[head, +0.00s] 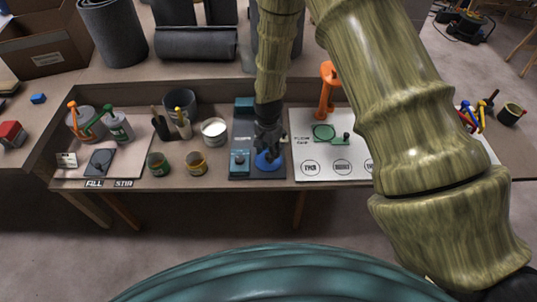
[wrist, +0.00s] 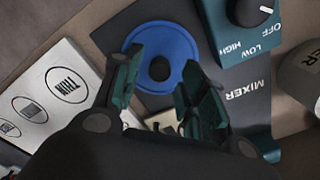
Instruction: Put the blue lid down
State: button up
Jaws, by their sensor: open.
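The blue lid (head: 268,161) lies flat on the dark mixer mat (head: 243,135) near the table's front edge. In the wrist view the lid (wrist: 172,56) is a blue disc with a dark round knob (wrist: 160,68) in its middle. My gripper (head: 266,143) is just above the lid in the head view. In the wrist view my gripper (wrist: 158,78) is open, its two teal fingers on either side of the knob and apart from it. The fingers hide small parts of the lid's rim.
A teal mixer control box (head: 239,162) with a dial stands left of the lid. A white sheet (head: 318,153) with round labels lies to the right, with an orange stand (head: 327,90) behind. A white cup (head: 214,131) and small tins (head: 195,163) stand to the left.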

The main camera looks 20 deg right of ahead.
notch_tip(320, 180, up, 10)
jog(key=b, duration=0.1)
jog(key=shift+f, duration=0.15)
dwell(0.7)
